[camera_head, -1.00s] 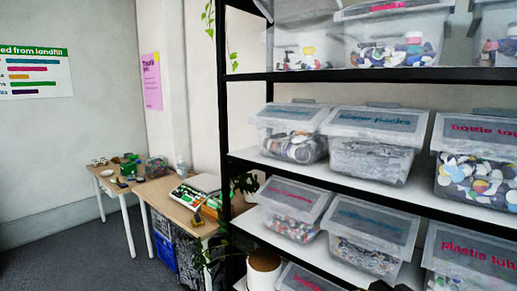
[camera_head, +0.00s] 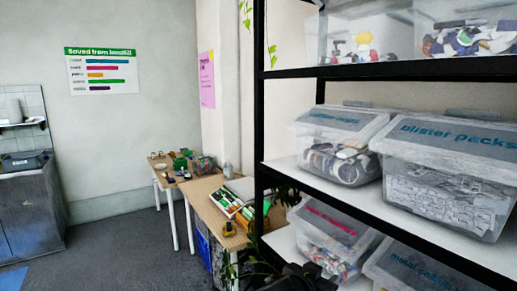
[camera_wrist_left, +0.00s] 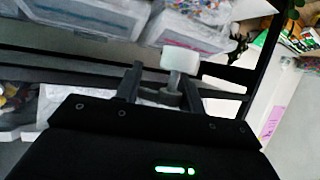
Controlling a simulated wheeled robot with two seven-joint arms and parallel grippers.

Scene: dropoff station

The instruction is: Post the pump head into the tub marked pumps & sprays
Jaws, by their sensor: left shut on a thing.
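My left gripper (camera_wrist_left: 162,92) is shut on the white pump head (camera_wrist_left: 180,57) in the left wrist view. Its broad pale top stands up beyond the fingers, with a narrower stem between them. In the head view my left gripper (camera_head: 298,279) is a dark shape at the bottom edge, in front of the shelves; the pump head cannot be made out there. I cannot read "pumps & sprays" on any tub. A tub with a pink label (camera_head: 332,222) on the lower shelf has unreadable lettering. My right gripper is not in view.
The black shelf rack (camera_head: 259,120) holds lidded clear tubs, including one marked blister packs (camera_head: 450,165). Top-shelf tubs (camera_head: 365,38) are cut off by the frame. A plant (camera_head: 255,262) hangs near the rack post. Wooden tables (camera_head: 205,200) stand behind, with open floor left.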

